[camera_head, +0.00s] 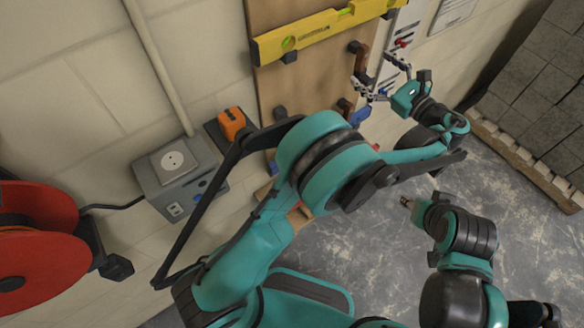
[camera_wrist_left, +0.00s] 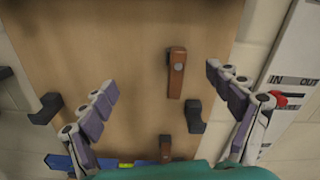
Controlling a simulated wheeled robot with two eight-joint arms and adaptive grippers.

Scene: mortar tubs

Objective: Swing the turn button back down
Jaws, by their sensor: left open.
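A brown wooden turn button (camera_wrist_left: 176,72) is fixed to the tan board, upright, with a dark round pivot on its face. It also shows in the head view (camera_head: 361,57). A second brown piece (camera_wrist_left: 166,148) sits below it, partly cut off by my gripper. My left gripper (camera_wrist_left: 160,78) is open and empty, its fingers spread on either side of the upper turn button and apart from it. In the head view, the left gripper (camera_head: 372,70) is at the board's right edge. My right gripper (camera_head: 408,203) is low on the right, its fingers unclear.
A yellow spirit level (camera_head: 320,32) lies across the board's top. Black hooks (camera_wrist_left: 194,117) stick out from the board (camera_wrist_left: 135,45) near the turn button. A white IN/OUT panel (camera_wrist_left: 290,80) is to the right. A socket box (camera_head: 175,165) and red reel (camera_head: 35,245) are at left.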

